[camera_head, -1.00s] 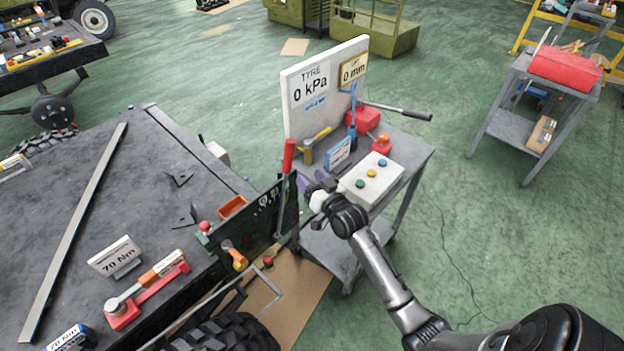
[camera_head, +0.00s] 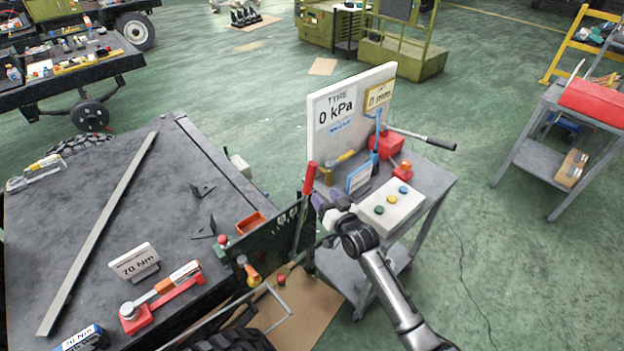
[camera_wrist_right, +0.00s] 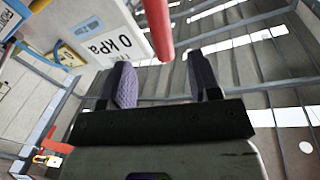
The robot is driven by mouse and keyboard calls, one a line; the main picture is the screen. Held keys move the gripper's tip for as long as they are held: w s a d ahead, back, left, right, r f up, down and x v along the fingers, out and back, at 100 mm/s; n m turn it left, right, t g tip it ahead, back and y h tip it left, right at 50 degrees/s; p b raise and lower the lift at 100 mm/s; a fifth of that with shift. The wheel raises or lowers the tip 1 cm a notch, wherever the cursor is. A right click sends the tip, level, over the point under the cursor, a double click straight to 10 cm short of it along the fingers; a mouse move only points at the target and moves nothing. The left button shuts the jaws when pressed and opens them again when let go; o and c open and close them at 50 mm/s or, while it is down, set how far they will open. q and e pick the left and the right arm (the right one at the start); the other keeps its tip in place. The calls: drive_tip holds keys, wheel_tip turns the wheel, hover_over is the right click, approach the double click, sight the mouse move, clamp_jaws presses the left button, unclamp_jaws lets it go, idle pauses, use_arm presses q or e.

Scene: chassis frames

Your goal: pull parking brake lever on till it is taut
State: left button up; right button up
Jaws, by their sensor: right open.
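The parking brake lever has a red grip (camera_head: 310,178) and a dark shaft, and stands nearly upright beside the dark green panel (camera_head: 270,246) in the head view. My right gripper (camera_head: 327,203) is open, just right of the lever and slightly below the top of its grip. In the right wrist view the red grip (camera_wrist_right: 158,28) appears beyond the gap between the two purple-padded fingers (camera_wrist_right: 162,82). I cannot tell whether any finger touches it. My left gripper is not in view.
A cart with an upright white board (camera_head: 343,120) reading 0 kPa and a button box (camera_head: 392,207) stands close behind and right of the gripper. A dark bench (camera_head: 90,215) with a torque tool (camera_head: 160,297) lies left.

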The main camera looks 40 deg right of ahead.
sight(312, 181)
drive_tip(key=w, duration=0.3)
drive_tip(key=w+d+b, duration=0.1)
drive_tip(key=w, duration=0.5)
drive_tip(key=shift+w+d, duration=0.25)
drive_tip(key=shift+d, duration=0.05)
clamp_jaws()
